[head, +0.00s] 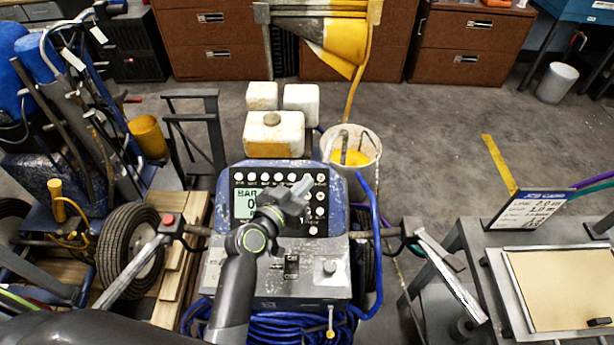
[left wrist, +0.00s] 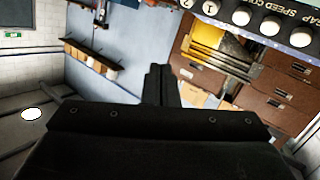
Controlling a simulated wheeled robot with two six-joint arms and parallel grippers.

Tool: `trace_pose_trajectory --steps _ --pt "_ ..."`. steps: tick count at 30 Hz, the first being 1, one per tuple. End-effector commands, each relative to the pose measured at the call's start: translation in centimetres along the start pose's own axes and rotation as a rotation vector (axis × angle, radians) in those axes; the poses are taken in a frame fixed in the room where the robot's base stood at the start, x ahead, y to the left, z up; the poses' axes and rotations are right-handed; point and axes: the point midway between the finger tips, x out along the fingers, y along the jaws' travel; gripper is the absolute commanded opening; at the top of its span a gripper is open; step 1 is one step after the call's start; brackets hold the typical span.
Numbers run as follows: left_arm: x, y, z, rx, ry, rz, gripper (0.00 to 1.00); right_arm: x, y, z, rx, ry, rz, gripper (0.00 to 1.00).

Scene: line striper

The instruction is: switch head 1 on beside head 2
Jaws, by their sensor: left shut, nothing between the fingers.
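The striper's control panel (head: 290,200) stands in the middle of the head view, with a row of white round buttons along its top and more down its right side. Their labels are too small to read in the head view. A lit display (head: 245,203) is at the panel's left. In the left wrist view, white buttons (left wrist: 271,26) show at the upper right, and two at the edge seem to carry the digits 1 and 2 (left wrist: 208,7). My left gripper (head: 303,187) is shut and empty over the panel, hiding part of it. Contact with a button cannot be told.
A white bucket (head: 365,150) with yellow inside and white tanks (head: 275,133) stand behind the panel. The handlebars (head: 450,275) flank it. A metal bench (head: 500,290) is at the right, and a cart with a wheel (head: 130,255) at the left.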

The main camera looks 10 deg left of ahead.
Motion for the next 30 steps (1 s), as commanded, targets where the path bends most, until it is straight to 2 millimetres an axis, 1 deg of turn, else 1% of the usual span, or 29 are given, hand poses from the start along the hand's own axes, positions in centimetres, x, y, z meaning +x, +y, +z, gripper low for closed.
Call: trace_pose_trajectory --steps 4,8,11,20,22,25,30 --pt "0.0 -0.1 0.1 0.001 -0.001 0.0 0.0 0.1 -0.1 0.0 0.0 0.0 -0.001 0.0" --pt "0.5 -0.4 0.5 0.002 -0.002 0.001 0.0 0.5 -0.3 0.0 0.001 0.0 -0.003 0.0" --pt "1.2 -1.0 1.2 0.002 -0.003 0.001 0.0 1.1 -0.5 0.1 0.002 0.0 -0.005 0.0" --pt "4.2 -3.1 3.4 0.002 -0.003 0.0 0.0 3.5 -0.8 0.3 0.002 0.001 -0.006 0.0" --pt "4.8 -3.6 4.0 0.002 -0.002 0.001 0.0 4.2 -0.9 0.3 0.002 0.001 -0.006 0.0" --pt "5.4 -4.0 4.4 0.002 -0.002 0.001 0.0 4.9 -0.9 0.4 0.002 0.002 -0.006 0.0" --pt "6.0 -4.5 4.6 0.0 -0.002 0.0 0.0 5.4 -1.0 0.4 0.002 0.002 -0.006 0.0"
